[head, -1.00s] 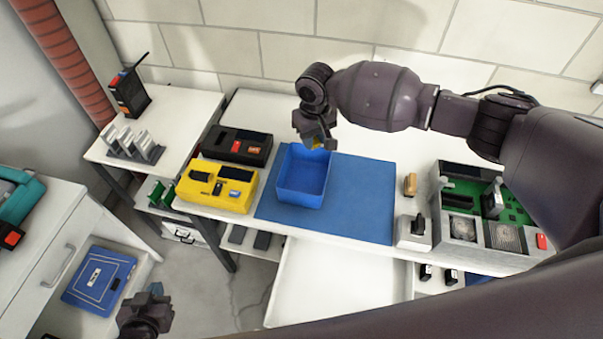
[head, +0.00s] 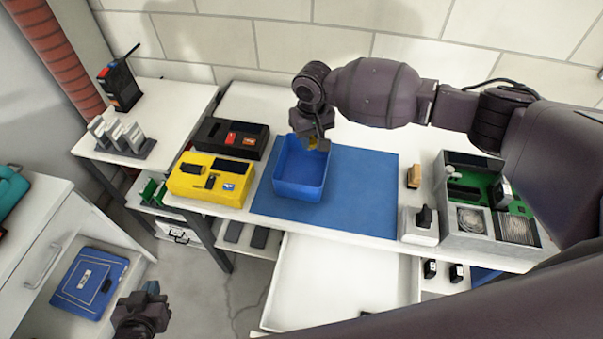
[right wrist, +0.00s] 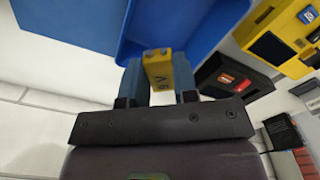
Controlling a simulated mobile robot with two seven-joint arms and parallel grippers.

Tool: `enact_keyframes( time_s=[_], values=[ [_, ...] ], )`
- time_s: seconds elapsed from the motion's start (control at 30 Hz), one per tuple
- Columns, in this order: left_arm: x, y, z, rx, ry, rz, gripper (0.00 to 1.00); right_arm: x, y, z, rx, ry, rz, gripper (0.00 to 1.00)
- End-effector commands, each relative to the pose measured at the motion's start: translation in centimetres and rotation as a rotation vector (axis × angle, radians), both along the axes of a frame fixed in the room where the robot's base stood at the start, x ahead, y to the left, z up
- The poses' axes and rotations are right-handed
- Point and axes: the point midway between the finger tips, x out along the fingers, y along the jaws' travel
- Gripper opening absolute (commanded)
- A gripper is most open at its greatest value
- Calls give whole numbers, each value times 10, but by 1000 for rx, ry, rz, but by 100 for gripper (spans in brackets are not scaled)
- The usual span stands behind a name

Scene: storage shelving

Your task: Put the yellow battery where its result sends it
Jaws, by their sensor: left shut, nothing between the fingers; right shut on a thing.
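The yellow battery (right wrist: 158,72) is upright between the blue fingers of my right gripper (right wrist: 157,62) in the right wrist view. In the head view my right gripper (head: 312,143) is at the back right rim of the open blue bin (head: 298,190), and only a bit of yellow shows there. The battery's end overlaps the edge of the bin (right wrist: 185,25) in the wrist view; I cannot tell if they touch. My left gripper (head: 150,290) is shut and empty at the lower left, away from the bench.
The bin stands on a blue mat (head: 355,190). Left of it are a yellow instrument (head: 205,185) and a black one (head: 232,138). A grey station with green board (head: 485,205) is at right. An open white drawer (head: 340,285) is below; another drawer holds a blue case (head: 90,282).

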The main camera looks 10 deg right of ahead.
Motion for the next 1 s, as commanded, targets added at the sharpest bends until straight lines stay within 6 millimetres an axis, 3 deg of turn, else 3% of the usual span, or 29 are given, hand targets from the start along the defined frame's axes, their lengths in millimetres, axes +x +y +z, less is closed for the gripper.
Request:
enact_keyframes(
  time_s=[0.17,0.5,0.53,0.7,1.0],
  values=[
    [-1,0,-16,-1,7,-1,0,0,-1,-14,0,1,0,0],
    [-1,-1,-16,-1,5,-1,0,0,0,-14,0,-1,0,0],
    [-1,-1,-16,-1,4,-1,0,0,0,-14,0,-1,0,32],
    [-2,0,-17,0,6,0,0,0,0,-14,0,0,0,57],
    [-5,0,-18,0,11,1,0,0,0,-13,0,0,0,57]
  ],
)
